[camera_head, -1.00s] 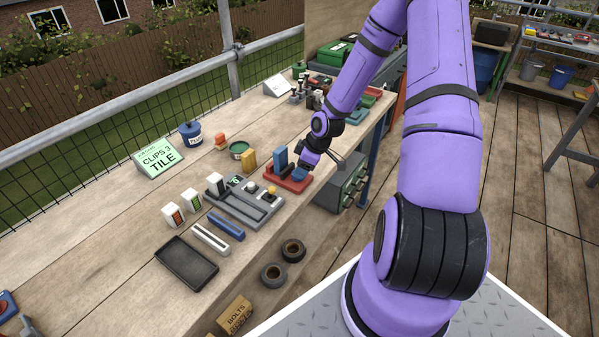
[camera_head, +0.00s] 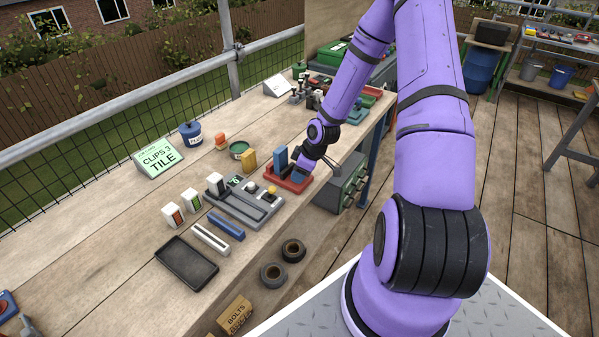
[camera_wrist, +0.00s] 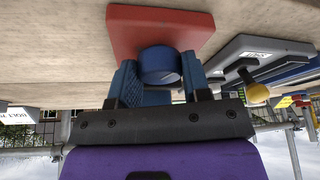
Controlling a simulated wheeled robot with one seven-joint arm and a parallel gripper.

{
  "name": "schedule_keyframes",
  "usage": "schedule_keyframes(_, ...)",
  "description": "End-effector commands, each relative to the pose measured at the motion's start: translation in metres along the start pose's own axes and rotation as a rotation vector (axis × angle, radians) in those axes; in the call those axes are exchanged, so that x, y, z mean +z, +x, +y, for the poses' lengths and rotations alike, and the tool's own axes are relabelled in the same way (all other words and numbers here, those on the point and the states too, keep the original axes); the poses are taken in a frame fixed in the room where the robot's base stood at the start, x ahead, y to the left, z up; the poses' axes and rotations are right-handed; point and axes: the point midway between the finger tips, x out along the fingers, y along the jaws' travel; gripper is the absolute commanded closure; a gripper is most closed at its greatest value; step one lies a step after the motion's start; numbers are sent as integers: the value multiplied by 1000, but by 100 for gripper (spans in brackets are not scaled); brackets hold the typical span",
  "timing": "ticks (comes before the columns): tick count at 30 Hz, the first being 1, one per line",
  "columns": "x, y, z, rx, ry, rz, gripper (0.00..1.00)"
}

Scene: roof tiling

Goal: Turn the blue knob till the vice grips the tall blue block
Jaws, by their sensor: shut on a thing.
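The vice has a red base (camera_head: 287,181) near the bench's front edge; its red plate also shows at the top of the wrist view (camera_wrist: 125,30). The tall blue block (camera_head: 281,158) stands upright at the vice, just left of my gripper. Whether the vice jaws touch it is too small to tell. My gripper (camera_head: 300,173) points down at the vice. In the wrist view, its two blue fingers are shut on the round blue knob (camera_wrist: 160,65), one on each side. In the head view, the gripper largely hides the knob.
A grey tray fixture (camera_head: 240,207) with a yellow knob (camera_head: 271,191) stands close to the left of the vice. A yellow block (camera_head: 250,161) and a green tin (camera_head: 238,149) are behind it. Tape rolls (camera_head: 293,250) lie near the front.

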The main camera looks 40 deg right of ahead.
Motion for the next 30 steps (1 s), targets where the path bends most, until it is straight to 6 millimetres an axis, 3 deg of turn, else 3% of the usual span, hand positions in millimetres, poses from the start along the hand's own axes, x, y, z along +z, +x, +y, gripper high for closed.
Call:
schedule_keyframes(8, -1, 0, -2, 49, 117, -2, 80)
schedule_keyframes(30, -2, 0, -4, 269, 645, 0, 80)
